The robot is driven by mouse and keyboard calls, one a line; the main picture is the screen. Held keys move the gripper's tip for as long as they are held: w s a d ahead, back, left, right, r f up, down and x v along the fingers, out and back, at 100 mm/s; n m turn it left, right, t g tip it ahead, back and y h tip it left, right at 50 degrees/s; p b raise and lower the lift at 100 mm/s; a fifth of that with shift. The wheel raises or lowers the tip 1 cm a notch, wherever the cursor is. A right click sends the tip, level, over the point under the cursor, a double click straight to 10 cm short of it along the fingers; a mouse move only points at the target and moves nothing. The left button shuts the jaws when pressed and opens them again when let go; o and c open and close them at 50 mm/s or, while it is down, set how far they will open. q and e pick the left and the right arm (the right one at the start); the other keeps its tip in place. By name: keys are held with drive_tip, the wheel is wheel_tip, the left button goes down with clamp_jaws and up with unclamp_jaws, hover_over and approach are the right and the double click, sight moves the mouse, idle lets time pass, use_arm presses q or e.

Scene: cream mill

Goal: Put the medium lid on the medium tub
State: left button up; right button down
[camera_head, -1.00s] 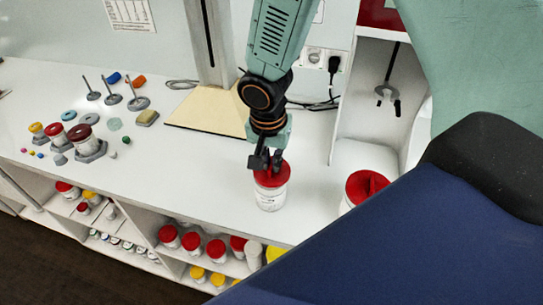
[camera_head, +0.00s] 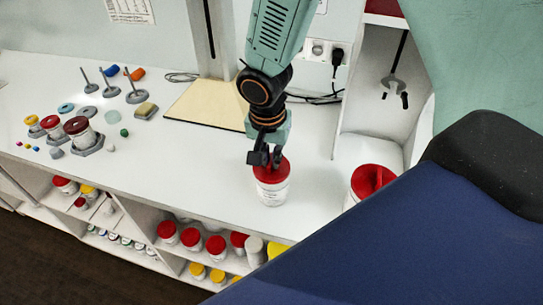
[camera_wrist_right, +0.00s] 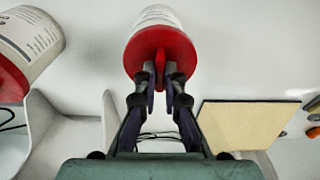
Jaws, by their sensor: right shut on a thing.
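A white tub (camera_head: 272,192) with a label stands on the bench and carries a red lid (camera_head: 271,168); I take these to be the medium pair. In the wrist view the lid (camera_wrist_right: 143,51) covers the end of the tub (camera_wrist_right: 155,15). My right gripper (camera_head: 267,159) is above the lid, with its fingers shut on the lid's raised red grip. In the wrist view the fingertips (camera_wrist_right: 162,74) are on either side of that grip. The lid looks level on the rim, but I cannot tell if it is fully seated. My left gripper is not in view.
Another red-lidded tub (camera_head: 370,181) stands at right, beside a white partition. A beige board (camera_head: 207,104) lies behind. Several lidded tubs on grey bases, weights and small parts stand at left. The shelf below the bench holds more tubs. The bench left of the held tub is clear.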

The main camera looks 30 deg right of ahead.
drive_tip(key=shift+s+d, duration=0.1)
drive_tip(key=shift+s, duration=0.05)
drive_tip(key=shift+s+r, duration=0.15)
drive_tip(key=shift+s, duration=0.05)
drive_tip(key=shift+w+b, duration=0.25)
drive_tip(key=shift+b, duration=0.05)
drive_tip(key=shift+s, duration=0.3)
drive_tip(key=shift+w, duration=0.15)
drive_tip(key=shift+w+f, duration=0.15)
drive_tip(key=shift+f, duration=0.1)
drive_tip(key=shift+f+b, duration=0.1)
drive_tip(key=shift+b, duration=0.35)
